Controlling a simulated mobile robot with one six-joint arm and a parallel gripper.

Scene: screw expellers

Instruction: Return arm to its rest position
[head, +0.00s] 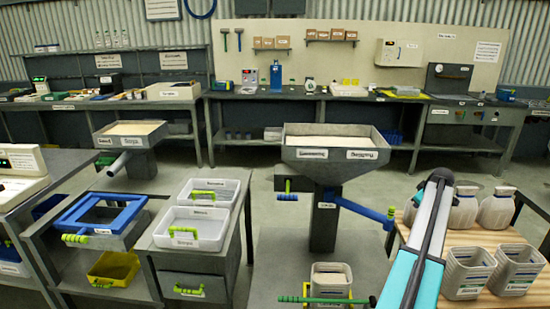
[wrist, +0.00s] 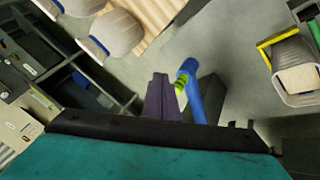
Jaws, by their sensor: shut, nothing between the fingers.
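My arm (head: 420,245), teal and grey with a black upper part, reaches up from the bottom right of the head view. It passes in front of the edge of a wooden-topped table. My gripper (wrist: 161,84) shows in the wrist view as two dark purple fingers pressed together with nothing between them. In that view a blue tube (wrist: 193,90) with a green-yellow band lies just right of the fingertips; I cannot tell whether they touch. My gripper cannot be made out clearly in the head view.
A grey hopper machine (head: 322,165) with a blue spout (head: 362,208) stands left of my arm. A handled bin (head: 330,280) is low in front.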

